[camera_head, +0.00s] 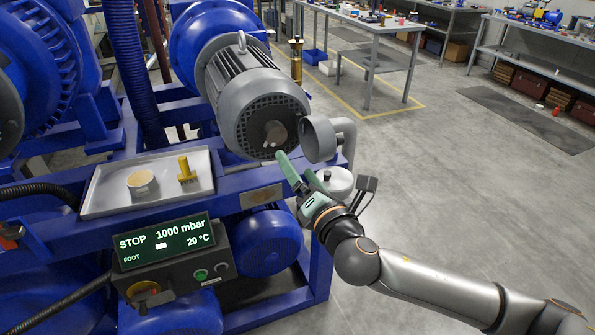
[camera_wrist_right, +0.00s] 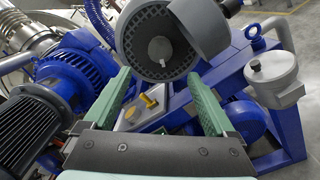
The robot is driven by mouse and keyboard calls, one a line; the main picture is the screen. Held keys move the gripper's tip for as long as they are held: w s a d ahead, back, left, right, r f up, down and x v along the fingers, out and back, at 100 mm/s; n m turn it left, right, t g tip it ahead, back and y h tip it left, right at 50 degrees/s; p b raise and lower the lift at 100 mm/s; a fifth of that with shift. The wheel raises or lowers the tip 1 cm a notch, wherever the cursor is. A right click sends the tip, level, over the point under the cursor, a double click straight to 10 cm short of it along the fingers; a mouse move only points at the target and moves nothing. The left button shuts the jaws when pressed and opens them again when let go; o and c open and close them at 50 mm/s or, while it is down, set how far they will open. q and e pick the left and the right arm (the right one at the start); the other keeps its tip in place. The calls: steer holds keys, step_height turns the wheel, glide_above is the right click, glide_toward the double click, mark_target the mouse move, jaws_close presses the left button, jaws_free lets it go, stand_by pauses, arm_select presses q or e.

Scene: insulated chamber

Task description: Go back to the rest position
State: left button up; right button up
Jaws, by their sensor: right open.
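My right gripper (camera_head: 295,167) reaches in from the lower right in the head view, just in front of the grey motor (camera_head: 262,105) and its round grey cover (camera_head: 319,139). In the right wrist view its two green fingers (camera_wrist_right: 158,77) stand wide apart with nothing between them. The motor's perforated end (camera_wrist_right: 158,45) with a pale shaft stub lies beyond the fingertips. I cannot tell the exact gap to it. My left gripper is in neither view.
A metal tray (camera_head: 105,193) holds a round brass piece (camera_head: 142,184) and a yellow knobbed piece (camera_head: 187,172). A display box (camera_head: 163,243) reading STOP, 1000 mbar, 20 °C stands before it. A blue frame (camera_head: 318,270) borders the work area. Open floor (camera_head: 450,190) lies to the right.

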stand_by(0.4)
steer(key=s+d+f+m+g, duration=0.15)
steer(key=s+f+m, duration=0.25)
steer(key=f+m, duration=0.45)
steer(key=s+d+f+m+g, duration=0.1)
steer(key=s+f+m+g, duration=0.35)
steer(key=f, duration=0.65)
steer(key=s+d+f+m+h, duration=0.1)
steer(key=s+d+f+m, duration=0.4)
steer(key=s+f+m, duration=0.2)
steer(key=s+d+f+m+g+h, duration=0.1)
steer(key=s+d+f+m+h, duration=0.1)
steer(key=s+d+f+m, duration=0.4)
steer(key=s+f+m, duration=0.2)
steer(key=s+f, duration=0.1)
steer(key=s, duration=0.2)
steer(key=shift+f+m+g, duration=0.2)
steer(key=shift+m+g, duration=0.1)
